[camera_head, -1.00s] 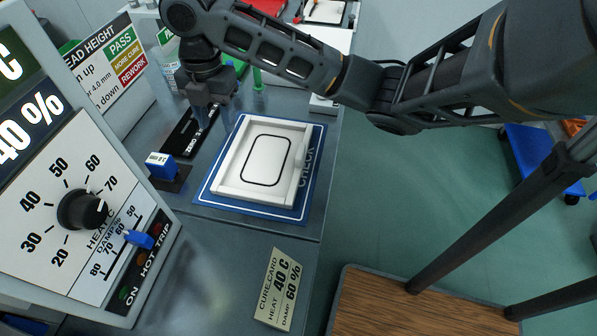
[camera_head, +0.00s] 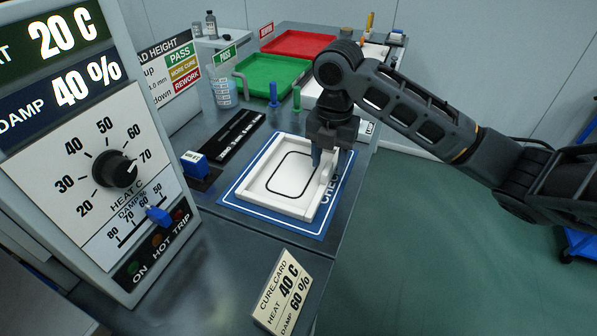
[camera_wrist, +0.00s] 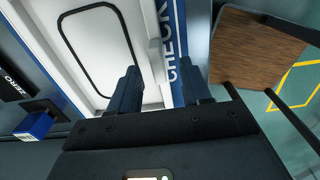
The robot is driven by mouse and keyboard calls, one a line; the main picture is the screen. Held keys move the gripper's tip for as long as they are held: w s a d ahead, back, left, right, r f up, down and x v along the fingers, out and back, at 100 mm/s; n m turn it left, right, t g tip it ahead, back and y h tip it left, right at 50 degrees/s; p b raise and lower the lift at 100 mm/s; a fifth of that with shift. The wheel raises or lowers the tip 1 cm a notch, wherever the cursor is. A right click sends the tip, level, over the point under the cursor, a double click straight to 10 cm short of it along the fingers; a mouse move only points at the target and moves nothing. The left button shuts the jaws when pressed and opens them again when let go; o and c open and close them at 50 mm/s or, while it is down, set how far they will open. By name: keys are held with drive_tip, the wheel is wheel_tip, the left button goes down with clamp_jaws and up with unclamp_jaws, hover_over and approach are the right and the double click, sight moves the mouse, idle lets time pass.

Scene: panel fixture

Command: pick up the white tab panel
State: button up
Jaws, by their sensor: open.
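The white tab panel (camera_head: 290,174), marked with a black rounded outline, lies on a blue mat (camera_head: 233,196) lettered CHECK. It also shows in the wrist view (camera_wrist: 98,48), where a small white tab (camera_wrist: 156,50) stands at its right edge. My gripper (camera_head: 322,158) is over the right side of the panel. In the wrist view my gripper (camera_wrist: 163,84) is open, its dark fingers on either side of the line of the tab.
A control box with a dial (camera_head: 115,168) stands at left. A blue block (camera_head: 194,163) and a black strip (camera_head: 232,136) lie left of the mat. Green (camera_head: 270,78) and red (camera_head: 300,44) trays are behind. A cure card (camera_head: 283,290) lies in front.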

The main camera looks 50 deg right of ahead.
sight(328, 167)
wheel_tip(328, 167, down, 4)
drive_tip(key=shift+w+f, duration=0.1)
drive_tip(key=shift+c, duration=0.2)
clamp_jaws()
idle(0.3)
